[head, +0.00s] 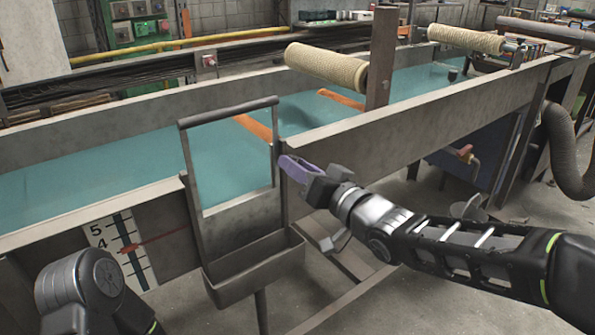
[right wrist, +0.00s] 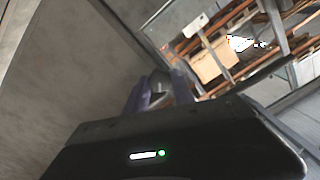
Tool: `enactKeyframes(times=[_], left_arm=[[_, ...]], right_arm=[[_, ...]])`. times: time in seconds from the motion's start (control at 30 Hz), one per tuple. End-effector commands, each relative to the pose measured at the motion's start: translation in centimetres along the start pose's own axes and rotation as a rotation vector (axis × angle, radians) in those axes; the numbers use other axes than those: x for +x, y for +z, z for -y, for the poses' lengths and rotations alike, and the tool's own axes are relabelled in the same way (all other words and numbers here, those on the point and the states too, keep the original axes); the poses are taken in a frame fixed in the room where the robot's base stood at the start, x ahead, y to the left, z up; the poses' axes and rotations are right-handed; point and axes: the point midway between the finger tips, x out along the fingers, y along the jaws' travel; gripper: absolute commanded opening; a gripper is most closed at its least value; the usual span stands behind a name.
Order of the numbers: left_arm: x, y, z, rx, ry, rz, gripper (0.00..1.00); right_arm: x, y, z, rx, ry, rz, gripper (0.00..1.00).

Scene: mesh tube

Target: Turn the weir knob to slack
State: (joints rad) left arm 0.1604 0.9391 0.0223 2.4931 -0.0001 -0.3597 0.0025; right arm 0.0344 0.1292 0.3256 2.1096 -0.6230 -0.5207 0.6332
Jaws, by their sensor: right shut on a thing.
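My right gripper (head: 297,170), with purple fingers, is at the right side post of the weir frame (head: 188,160), by the channel's near wall. In the right wrist view its purple fingers (right wrist: 160,92) are closed around a small grey piece (right wrist: 160,82), which appears to be the weir knob. The fingers hide most of the knob, and its setting cannot be read. A gauge board (head: 103,238) left of the weir carries a red pointer (head: 165,238) near the 4. My left gripper is out of view; only part of my left arm shows at lower left.
The channel holds teal water (head: 80,160). A grey trough (head: 255,270) hangs below the weir frame. A beige mesh tube (head: 325,67) lies across the channel beside a rusty upright post (head: 381,60). The floor at lower right is partly open.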

Motion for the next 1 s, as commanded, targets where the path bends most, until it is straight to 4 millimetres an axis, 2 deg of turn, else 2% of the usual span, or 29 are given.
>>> enactKeyframes(times=[0.6, 1.0], left_arm=[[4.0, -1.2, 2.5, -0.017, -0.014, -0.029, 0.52], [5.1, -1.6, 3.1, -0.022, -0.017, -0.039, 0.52]], right_arm=[[0.0, 0.2, -0.1, -0.534, 0.000, -0.002, 0.00], [0.0, 0.1, 0.0, -0.729, 0.000, 0.000, 0.00]])
